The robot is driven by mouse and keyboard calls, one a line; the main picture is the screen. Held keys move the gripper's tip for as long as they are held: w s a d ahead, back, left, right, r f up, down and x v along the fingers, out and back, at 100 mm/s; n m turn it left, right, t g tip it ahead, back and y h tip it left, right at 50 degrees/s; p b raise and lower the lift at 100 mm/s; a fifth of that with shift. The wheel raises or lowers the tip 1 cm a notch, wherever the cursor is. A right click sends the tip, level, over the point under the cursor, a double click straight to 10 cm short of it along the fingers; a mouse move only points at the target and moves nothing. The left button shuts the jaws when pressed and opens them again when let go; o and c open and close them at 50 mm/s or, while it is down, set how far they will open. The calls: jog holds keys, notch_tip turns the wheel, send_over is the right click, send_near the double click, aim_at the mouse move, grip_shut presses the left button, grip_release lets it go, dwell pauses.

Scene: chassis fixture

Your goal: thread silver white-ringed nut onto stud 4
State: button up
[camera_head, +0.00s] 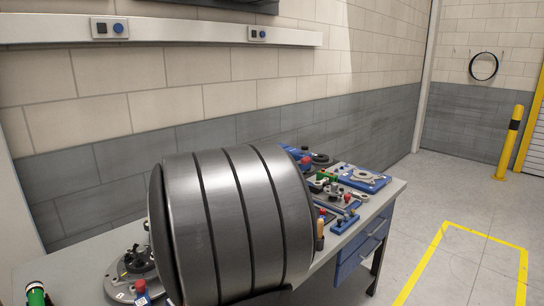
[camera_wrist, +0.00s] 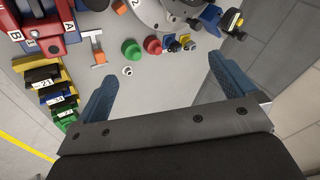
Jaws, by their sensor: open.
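In the wrist view, a small silver nut with a white ring (camera_wrist: 127,71) lies on the grey bench top, beside a green knob-like part. My gripper (camera_wrist: 163,70) is open and empty, its blue-padded fingers spread wide. The nut lies a little beyond the left fingertip, not between the fingers. A round grey fixture plate (camera_wrist: 150,12) marked 2 is cut off at the top edge. I cannot make out stud 4 in either view. In the head view my own arm hides much of the bench, and I cannot pick out the nut.
Green (camera_wrist: 131,49) and red (camera_wrist: 152,45) round parts stand near the nut. A T-shaped tool (camera_wrist: 95,46), red and blue blocks (camera_wrist: 42,30) and numbered coloured bins (camera_wrist: 48,88) are to the left. Small blue and yellow parts lie right. The bench (camera_head: 384,195) ends at an open floor.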

jog(key=shift+w+f, duration=0.1)
jog(key=shift+w, duration=0.15)
jog(key=c, duration=0.6)
jog(key=w+f+n, duration=0.1)
jog(key=w+g+h, duration=0.1)
jog(key=w, duration=0.1)
jog(key=w+d+f+n+g, duration=0.1)
jog(key=w, duration=0.1)
jog(key=shift+w+f+n, duration=0.1)
jog(key=shift+f+n, duration=0.2)
jog(key=shift+f, duration=0.05)
jog(key=c, duration=1)
jog(key=shift+o, duration=0.2)
jog(key=w+d+f+n+g+h, duration=0.1)
jog(key=w+d+f, duration=0.1)
jog(key=w+d+f+n+g+h, duration=0.1)
jog(key=w+d+f+n, duration=0.1)
jog(key=w, duration=0.1)
jog(key=w+d+f+n+g+h, duration=0.1)
jog(key=w+d+f+n+g, duration=0.1)
jog(key=w, duration=0.1)
jog(key=shift+w+d+f, duration=0.1)
jog(key=shift+f, duration=3.95)
jog(key=shift+f, duration=0.1)
grip_shut()
